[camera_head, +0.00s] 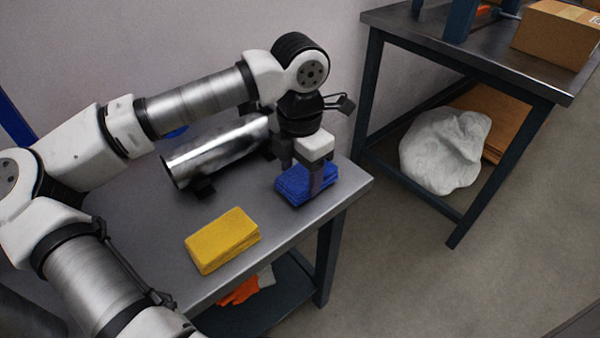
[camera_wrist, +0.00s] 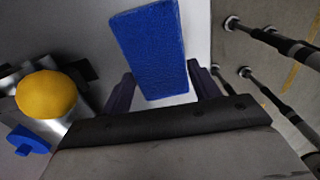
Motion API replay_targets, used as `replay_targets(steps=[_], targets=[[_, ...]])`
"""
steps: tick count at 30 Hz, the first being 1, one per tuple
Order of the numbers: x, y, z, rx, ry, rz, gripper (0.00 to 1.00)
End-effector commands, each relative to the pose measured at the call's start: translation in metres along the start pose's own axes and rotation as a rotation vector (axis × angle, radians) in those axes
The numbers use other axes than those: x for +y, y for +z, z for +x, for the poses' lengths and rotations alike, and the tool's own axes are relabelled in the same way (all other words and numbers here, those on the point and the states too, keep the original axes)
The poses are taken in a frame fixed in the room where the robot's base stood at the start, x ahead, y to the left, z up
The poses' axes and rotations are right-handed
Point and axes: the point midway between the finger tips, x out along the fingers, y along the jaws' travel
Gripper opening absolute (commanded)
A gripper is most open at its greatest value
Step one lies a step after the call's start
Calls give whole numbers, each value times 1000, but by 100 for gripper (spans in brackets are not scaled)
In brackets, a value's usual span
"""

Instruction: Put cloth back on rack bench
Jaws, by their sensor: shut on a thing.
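A folded blue cloth (camera_head: 304,185) is at the right end of the near metal bench (camera_head: 140,225). My gripper (camera_head: 303,172) points down over it, with its fingers shut on the cloth. In the wrist view the blue cloth (camera_wrist: 152,45) lies between and beyond the two dark fingers (camera_wrist: 162,85). I cannot tell whether the cloth rests on the bench top or is slightly above it. A folded yellow cloth (camera_head: 222,240) lies on the same bench, left of and nearer than the blue one, apart from my gripper.
Floor separates the benches. Orange and white items (camera_head: 245,288) lie below the near bench top.

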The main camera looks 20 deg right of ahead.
Motion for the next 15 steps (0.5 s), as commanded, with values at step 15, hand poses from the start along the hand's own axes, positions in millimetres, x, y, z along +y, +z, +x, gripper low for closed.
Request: replay_targets(steps=[15], targets=[[0, 0, 8, -1, 1, 0, 70]])
